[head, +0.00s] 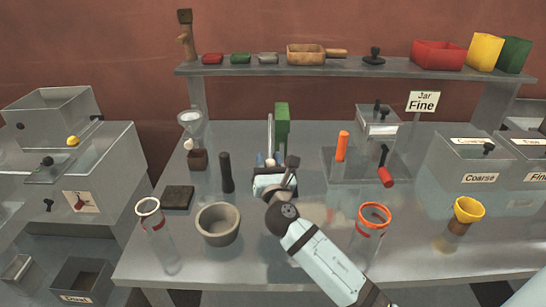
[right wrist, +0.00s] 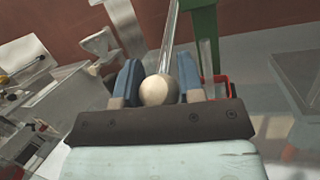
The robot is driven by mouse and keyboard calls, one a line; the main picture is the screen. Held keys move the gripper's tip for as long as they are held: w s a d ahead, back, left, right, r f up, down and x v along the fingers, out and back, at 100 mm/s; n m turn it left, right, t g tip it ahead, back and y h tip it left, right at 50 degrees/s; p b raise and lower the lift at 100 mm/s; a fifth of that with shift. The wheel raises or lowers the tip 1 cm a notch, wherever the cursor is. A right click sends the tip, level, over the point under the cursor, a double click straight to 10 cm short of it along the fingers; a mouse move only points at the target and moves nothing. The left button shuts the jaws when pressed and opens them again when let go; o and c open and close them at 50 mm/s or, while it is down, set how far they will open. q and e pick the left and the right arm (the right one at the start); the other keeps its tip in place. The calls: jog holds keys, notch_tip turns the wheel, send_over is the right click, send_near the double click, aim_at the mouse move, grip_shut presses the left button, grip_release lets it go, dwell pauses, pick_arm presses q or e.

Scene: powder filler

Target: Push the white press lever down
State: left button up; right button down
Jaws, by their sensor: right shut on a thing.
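The white press lever is a pale rod (head: 270,135) that stands nearly upright beside the green press frame (head: 282,112), near the middle of the table in the head view. In the right wrist view its round pale knob (right wrist: 159,90) sits between the blue fingertips of my right gripper (right wrist: 159,80), with the rod running up from it. My right gripper (head: 270,160) is shut on the knob, in front of the press. The press's lower part is hidden behind my gripper. My left gripper is not in view.
A dark cylinder (head: 226,172) and a grey bowl (head: 218,224) stand left of my gripper. An orange-rimmed glass jar (head: 373,218) stands to the right, close to my forearm. A shelf (head: 390,66) with scoops and coloured boxes runs behind. Bare table shows around (head: 420,235).

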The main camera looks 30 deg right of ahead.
jog(key=shift+w+d+f, duration=0.1)
jog(key=shift+w+f, duration=0.05)
jog(key=shift+f, duration=0.4)
